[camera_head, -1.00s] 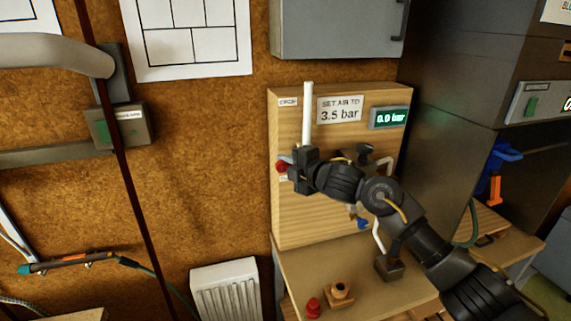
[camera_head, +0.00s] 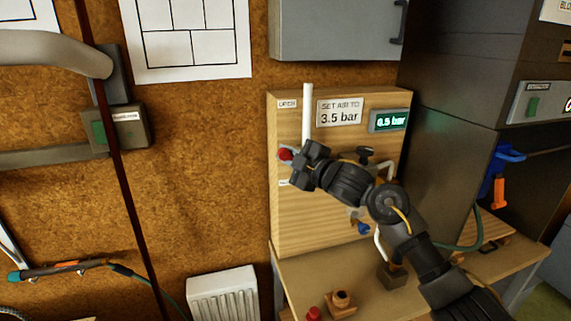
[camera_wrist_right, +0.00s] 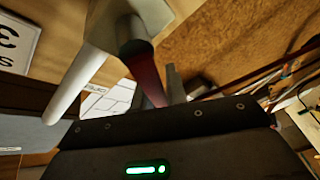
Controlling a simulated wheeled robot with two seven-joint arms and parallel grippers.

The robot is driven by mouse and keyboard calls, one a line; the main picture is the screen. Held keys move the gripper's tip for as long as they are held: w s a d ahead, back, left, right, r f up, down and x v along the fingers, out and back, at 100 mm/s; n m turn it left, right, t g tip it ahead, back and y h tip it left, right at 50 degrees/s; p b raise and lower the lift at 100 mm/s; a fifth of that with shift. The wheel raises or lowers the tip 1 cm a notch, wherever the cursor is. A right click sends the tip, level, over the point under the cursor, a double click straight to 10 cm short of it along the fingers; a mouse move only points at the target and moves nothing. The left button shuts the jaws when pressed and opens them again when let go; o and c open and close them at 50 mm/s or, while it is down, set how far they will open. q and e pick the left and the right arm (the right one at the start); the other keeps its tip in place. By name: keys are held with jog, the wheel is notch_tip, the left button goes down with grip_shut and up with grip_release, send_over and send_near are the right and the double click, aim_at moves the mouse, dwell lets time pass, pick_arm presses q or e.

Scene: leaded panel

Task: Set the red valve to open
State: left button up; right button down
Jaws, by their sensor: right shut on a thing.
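The red valve (camera_head: 285,154) sits on the white pipe at the left of the wooden panel (camera_head: 340,216). My right gripper (camera_head: 297,160) is at the valve and shut on its handle, tilted, and hides much of it. In the right wrist view the dark red handle (camera_wrist_right: 142,72) runs down from the white pipe (camera_wrist_right: 80,80) to the gripper. The gauge display (camera_head: 390,120) reads 0.5 bar. My left gripper is not in view.
A sign reading "SET AIR TO 3.5 bar" (camera_head: 341,112) is on the panel. A blue handle (camera_head: 363,229) and a black knob (camera_head: 366,152) are partly behind my right arm. A red part (camera_head: 314,314) and a brass-coloured fitting (camera_head: 340,302) stand on the bench below.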

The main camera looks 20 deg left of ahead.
jog(key=shift+w+d+r+m+y, duration=0.15)
jog(key=shift+r+m+y, duration=0.2)
jog(key=shift+m, duration=0.35)
jog(key=c, duration=1.4)
grip_release()
jog(key=b+v, duration=0.4)
jog(key=v, duration=0.7)
jog(key=shift+b, duration=0.35)
